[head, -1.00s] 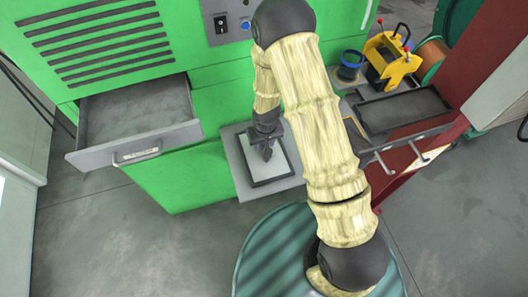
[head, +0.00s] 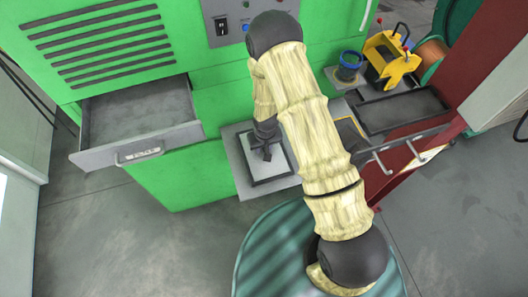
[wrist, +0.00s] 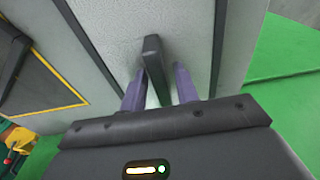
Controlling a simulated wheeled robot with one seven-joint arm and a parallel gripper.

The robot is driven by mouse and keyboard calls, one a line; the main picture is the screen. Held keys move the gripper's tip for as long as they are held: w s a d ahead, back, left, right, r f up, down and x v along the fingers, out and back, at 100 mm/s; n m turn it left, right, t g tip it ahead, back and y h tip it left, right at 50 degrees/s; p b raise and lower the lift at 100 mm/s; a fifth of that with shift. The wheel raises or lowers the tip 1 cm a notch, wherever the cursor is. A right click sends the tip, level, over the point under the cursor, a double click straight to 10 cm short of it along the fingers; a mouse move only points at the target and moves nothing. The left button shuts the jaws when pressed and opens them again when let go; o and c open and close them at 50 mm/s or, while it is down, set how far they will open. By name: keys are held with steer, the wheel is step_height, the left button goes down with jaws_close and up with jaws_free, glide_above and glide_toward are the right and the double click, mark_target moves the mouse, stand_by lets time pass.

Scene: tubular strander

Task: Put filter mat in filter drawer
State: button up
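The filter mat (head: 270,163), a pale panel in a dark frame, lies on a grey shelf in front of the green machine. In the wrist view its pale surface (wrist: 120,30) lies below my gripper (wrist: 160,80), with a dark upright bar (wrist: 152,60) on it. My gripper (head: 265,152) is low over the mat in the head view. Its two fingers are apart, one on each side of the bar, with what look like narrow gaps. Contact is hard to judge. The filter drawer (head: 150,150) is pulled out of the machine at left and looks empty.
A dark tray (head: 400,110), a yellow tool carrier (head: 388,58) and a blue-rimmed cup (head: 348,66) stand to the right. A green drum-like shape (head: 285,245) lies below my arm. Floor left of it is clear.

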jaws_close()
steer(key=shift+r, duration=0.1)
step_height(320, 180, up, 10)
steer(key=shift+f+b, duration=0.1)
steer(key=shift+b, duration=1.1)
steer(key=shift+d, duration=0.15)
